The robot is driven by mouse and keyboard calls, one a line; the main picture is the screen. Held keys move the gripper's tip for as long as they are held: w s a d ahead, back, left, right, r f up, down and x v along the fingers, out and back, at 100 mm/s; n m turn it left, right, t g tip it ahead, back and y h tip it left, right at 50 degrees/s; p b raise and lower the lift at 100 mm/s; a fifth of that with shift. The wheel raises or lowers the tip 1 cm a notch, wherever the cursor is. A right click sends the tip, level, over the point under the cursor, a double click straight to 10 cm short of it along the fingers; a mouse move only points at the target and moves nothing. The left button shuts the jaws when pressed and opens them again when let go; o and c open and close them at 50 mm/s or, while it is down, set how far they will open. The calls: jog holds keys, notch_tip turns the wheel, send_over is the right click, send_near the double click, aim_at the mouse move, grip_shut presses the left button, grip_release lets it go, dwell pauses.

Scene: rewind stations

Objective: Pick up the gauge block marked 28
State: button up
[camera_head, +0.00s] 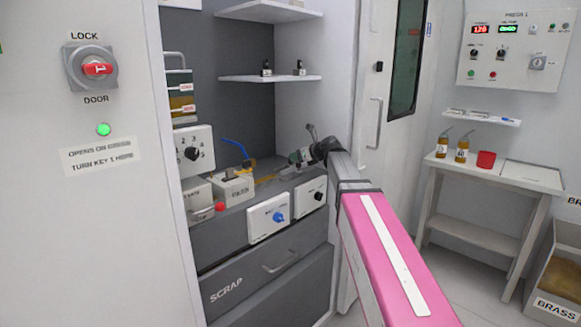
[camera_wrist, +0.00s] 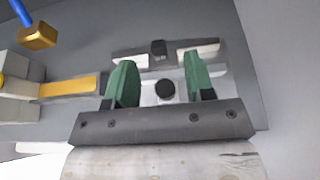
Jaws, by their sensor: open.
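No number 28 is legible in either view, so I cannot tell which thing is the gauge block marked 28. My gripper (camera_head: 298,158) is at the back right of the grey bench inside the cabinet. In the wrist view my gripper (camera_wrist: 160,78) has its two green fingers spread apart. Beyond and between them are a round black piece (camera_wrist: 165,89) and a small black block (camera_wrist: 158,47) by pale plates. Nothing is visibly held. Two small dark items, one (camera_head: 266,69) and another (camera_head: 300,68), stand on the shelf above; their markings are unreadable.
A pale fixture (camera_head: 233,188) with a blue lever (camera_head: 235,147) stands left of my gripper. A yellow bar (camera_wrist: 68,88) lies left of the fingers. The white shelf (camera_head: 270,79) hangs above the bench. The cabinet door (camera_head: 385,75) stands open at the right.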

aim_at(292, 164)
jog(key=x, duration=0.4)
jog(key=shift+a+r, duration=0.1)
grip_shut()
jog(key=shift+r, duration=0.15)
